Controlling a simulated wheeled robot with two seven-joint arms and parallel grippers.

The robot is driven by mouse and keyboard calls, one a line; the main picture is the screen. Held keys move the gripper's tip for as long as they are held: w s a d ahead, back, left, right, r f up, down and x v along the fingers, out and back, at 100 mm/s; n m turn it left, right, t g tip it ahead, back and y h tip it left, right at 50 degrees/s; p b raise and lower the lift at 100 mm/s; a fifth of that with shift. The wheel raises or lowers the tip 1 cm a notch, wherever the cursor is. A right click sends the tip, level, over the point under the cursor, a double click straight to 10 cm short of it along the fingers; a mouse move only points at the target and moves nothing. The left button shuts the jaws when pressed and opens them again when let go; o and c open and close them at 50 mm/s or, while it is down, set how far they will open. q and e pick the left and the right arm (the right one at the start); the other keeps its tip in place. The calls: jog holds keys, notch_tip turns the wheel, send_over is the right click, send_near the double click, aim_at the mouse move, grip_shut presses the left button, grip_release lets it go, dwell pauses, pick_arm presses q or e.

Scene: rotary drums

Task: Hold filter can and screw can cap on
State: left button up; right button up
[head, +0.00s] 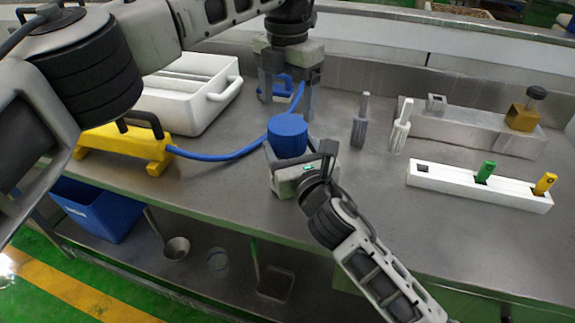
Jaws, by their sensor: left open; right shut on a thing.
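A blue cylinder, which looks like the filter can (287,136), stands upright near the middle of the bench. My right gripper (284,158) reaches it from the front and is shut on it; the gripper body hides its lower part. My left gripper (287,103) points down behind the can, further back on the bench, and is open. A small blue piece (282,88) shows between or behind its fingers; I cannot tell whether it is the can cap. The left gripper is apart from the filter can.
A white caddy (193,112) stands left. The front right bench is clear.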

aim_at(288, 124)
pick_arm(q)
notch_tip(288, 124, down, 8)
jog(key=shift+f, duration=0.1)
dwell(0.4)
jog(key=c, duration=0.8)
jog(key=m, duration=0.4)
dwell(0.6)
jog(key=o, duration=1.1)
